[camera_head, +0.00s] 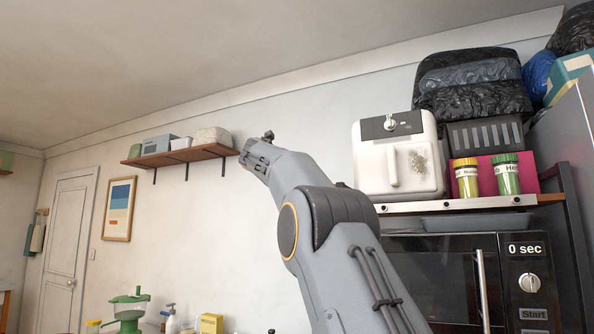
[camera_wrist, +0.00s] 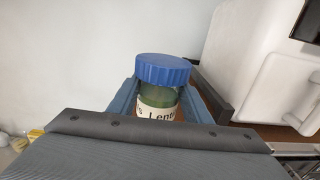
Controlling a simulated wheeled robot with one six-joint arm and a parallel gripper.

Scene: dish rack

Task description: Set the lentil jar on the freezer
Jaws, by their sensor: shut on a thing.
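The lentil jar (camera_wrist: 158,98) has a blue ribbed lid, greenish contents and a white label reading "Lent…" in the wrist view. My gripper (camera_wrist: 160,104) is shut on it, one blue-grey finger on each side. The jar is upright in that view, and its lower part is hidden by the gripper body. In the head view my arm reaches up before the wall, and the jar does not show. A tall grey surface (camera_head: 572,135) stands at the right edge with a box on top; I cannot tell whether it is the freezer.
A white air fryer (camera_head: 395,155) and two jars, yellow-lidded (camera_head: 466,178) and green-lidded (camera_head: 507,174), stand on a shelf above a microwave (camera_head: 450,275). Black bags (camera_head: 475,85) sit above a dark crate (camera_head: 486,135). A wooden wall shelf (camera_head: 178,156) is at left.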

